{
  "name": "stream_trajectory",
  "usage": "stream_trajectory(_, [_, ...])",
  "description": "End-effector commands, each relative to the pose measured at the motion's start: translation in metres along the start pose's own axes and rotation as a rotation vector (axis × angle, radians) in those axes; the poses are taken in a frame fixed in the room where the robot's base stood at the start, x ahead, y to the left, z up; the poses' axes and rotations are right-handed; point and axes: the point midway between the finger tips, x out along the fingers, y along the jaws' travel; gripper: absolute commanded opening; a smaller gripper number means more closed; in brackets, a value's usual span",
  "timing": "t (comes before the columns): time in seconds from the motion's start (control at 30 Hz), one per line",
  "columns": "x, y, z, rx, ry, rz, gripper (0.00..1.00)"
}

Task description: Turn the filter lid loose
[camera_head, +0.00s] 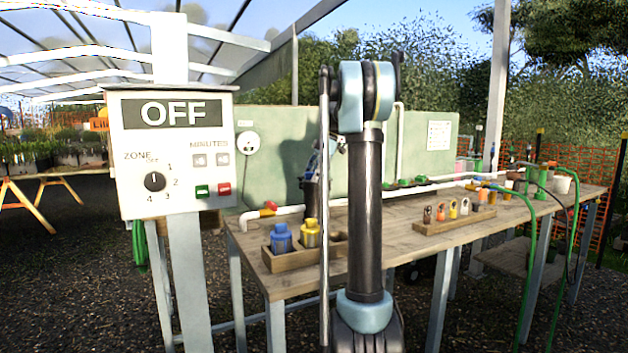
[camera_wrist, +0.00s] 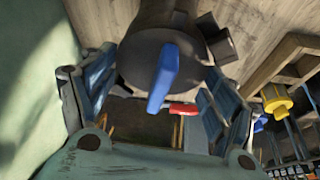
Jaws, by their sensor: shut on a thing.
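In the wrist view, a dark rounded body, which I take to be the filter with its lid (camera_wrist: 145,58), sits between the fingers of my gripper (camera_wrist: 152,95). The left and right fingers lie on either side of it, and my gripper is shut on it. A blue lever (camera_wrist: 163,78) stands out across the dark body. The exact contact and the lid's seam are hidden.
The wooden bench (camera_head: 400,230) carries a tray with blue (camera_head: 281,238) and yellow (camera_head: 310,233) capped parts, and a rack (camera_head: 453,222) of small fittings. A white pipe runs along its back before a green panel (camera_head: 270,150). A control box (camera_head: 172,150) reading OFF stands left.

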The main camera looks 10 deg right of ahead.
Motion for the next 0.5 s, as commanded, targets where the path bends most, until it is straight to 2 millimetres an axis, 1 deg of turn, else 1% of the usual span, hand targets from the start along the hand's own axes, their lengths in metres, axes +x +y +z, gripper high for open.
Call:
stream_trajectory(0.1, [0.0005,-0.0001,0.0002,-0.043,0.000,-0.018,0.54])
stream_trajectory(0.3, [0.0007,-0.0007,-0.0002,-0.047,0.000,-0.020,0.54])
stream_trajectory(0.33, [0.0007,-0.0008,-0.0003,-0.047,0.001,-0.020,0.86])
stream_trajectory(0.4, [0.0006,-0.0008,-0.0004,-0.047,0.001,-0.020,1.00])
stream_trajectory(0.5, [0.0004,-0.0006,-0.0002,-0.046,0.001,-0.019,1.00])
